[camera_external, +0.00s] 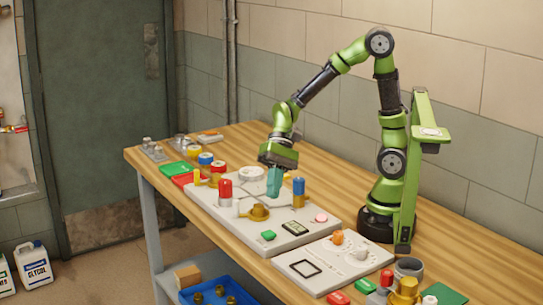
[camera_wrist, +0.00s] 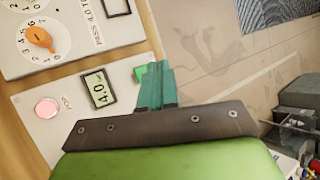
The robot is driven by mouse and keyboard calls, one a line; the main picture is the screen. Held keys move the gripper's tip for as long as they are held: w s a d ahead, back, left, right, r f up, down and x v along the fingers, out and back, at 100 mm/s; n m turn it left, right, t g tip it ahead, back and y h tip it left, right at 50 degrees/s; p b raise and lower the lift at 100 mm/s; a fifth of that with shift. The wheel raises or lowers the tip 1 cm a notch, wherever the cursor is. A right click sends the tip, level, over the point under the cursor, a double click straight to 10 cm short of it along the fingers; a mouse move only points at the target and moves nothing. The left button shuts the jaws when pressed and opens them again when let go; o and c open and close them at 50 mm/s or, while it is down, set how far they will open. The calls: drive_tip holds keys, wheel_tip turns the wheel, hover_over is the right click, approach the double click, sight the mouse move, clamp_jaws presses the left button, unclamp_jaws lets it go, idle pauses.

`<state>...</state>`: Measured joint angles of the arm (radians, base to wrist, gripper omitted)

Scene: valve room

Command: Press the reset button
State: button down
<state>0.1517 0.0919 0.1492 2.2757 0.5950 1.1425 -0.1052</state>
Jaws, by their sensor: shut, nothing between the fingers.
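My gripper (camera_external: 273,183) points down above the white panel (camera_external: 318,233), its teal fingers closed together and empty. In the wrist view the shut fingers (camera_wrist: 153,75) show over the panel. A round pink button (camera_external: 321,217) is at the panel's right end; in the wrist view this pink button (camera_wrist: 46,108) has a small label beside it that I cannot read surely. A green button (camera_external: 268,235) is at the panel's front edge; in the wrist view the fingers partly cover this green button (camera_wrist: 140,72). My gripper appears apart from both buttons.
A display (camera_wrist: 99,90) reading about 4.0 lies between the buttons. A red cylinder (camera_external: 225,190), a brass part (camera_external: 257,212) and a blue cylinder (camera_external: 298,188) stand up from the panel near my gripper. A second panel with an orange knob (camera_external: 337,237) is to the right.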

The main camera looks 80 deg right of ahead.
sight(270, 231)
drive_tip(key=shift+w+a+r+y, duration=0.35)
drive_tip(key=shift+a+r+y, duration=0.15)
drive_tip(key=shift+a+r, duration=0.15)
drive_tip(key=shift+f, duration=0.1)
drive_tip(key=shift+f, duration=4.4)
drive_tip(key=shift+f, duration=0.1)
drive_tip(key=shift+f, duration=0.3)
drive_tip(key=shift+f, duration=0.45)
drive_tip(key=shift+r, duration=0.9)
